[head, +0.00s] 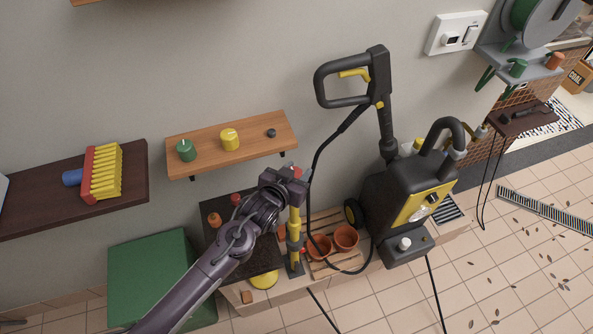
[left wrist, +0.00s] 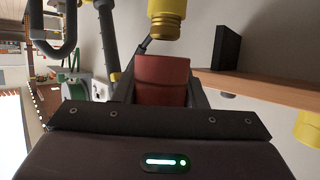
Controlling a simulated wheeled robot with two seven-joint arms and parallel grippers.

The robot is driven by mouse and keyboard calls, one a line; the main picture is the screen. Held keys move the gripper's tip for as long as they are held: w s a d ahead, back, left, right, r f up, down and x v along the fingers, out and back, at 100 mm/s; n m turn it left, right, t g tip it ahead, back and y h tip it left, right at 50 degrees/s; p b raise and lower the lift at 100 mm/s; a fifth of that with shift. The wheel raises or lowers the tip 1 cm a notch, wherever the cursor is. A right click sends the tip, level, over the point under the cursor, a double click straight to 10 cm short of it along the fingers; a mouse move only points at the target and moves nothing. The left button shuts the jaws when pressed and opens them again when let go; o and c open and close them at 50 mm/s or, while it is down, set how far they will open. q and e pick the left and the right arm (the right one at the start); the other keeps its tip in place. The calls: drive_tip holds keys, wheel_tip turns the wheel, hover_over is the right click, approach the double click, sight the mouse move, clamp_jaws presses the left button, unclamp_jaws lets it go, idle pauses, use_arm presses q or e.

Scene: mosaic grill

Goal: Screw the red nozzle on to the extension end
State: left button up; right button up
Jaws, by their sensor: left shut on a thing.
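My left gripper (head: 290,180) is at the top of the upright yellow extension (head: 294,218), which stands on the low bench beside the dark grill plate. In the left wrist view, my gripper (left wrist: 163,88) is shut on the red nozzle (left wrist: 163,70). In the head view only a small bit of red shows at the gripper; most of the nozzle is hidden. My right gripper is not in view.
A wooden shelf (head: 205,148) with green, yellow and black pieces hangs behind the gripper. Clay pots (head: 346,238) stand right of the extension. The black and yellow pressure washer (head: 405,205) and its hose are further right. A dark shelf (head: 40,200) holds a brush at left.

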use_arm(q)
drive_tip(key=shift+f+b, duration=0.8)
drive_tip(key=shift+f, duration=0.55)
idle(0.3)
drive_tip(key=o, duration=1)
drive_tip(key=shift+s, duration=0.1)
drive_tip(key=shift+s+a, duration=0.2)
drive_tip(key=shift+s, duration=0.05)
drive_tip(key=b+v, duration=0.1)
drive_tip(key=v, duration=0.6)
drive_tip(key=shift+r+b, duration=0.2)
drive_tip(key=shift+b, duration=0.15)
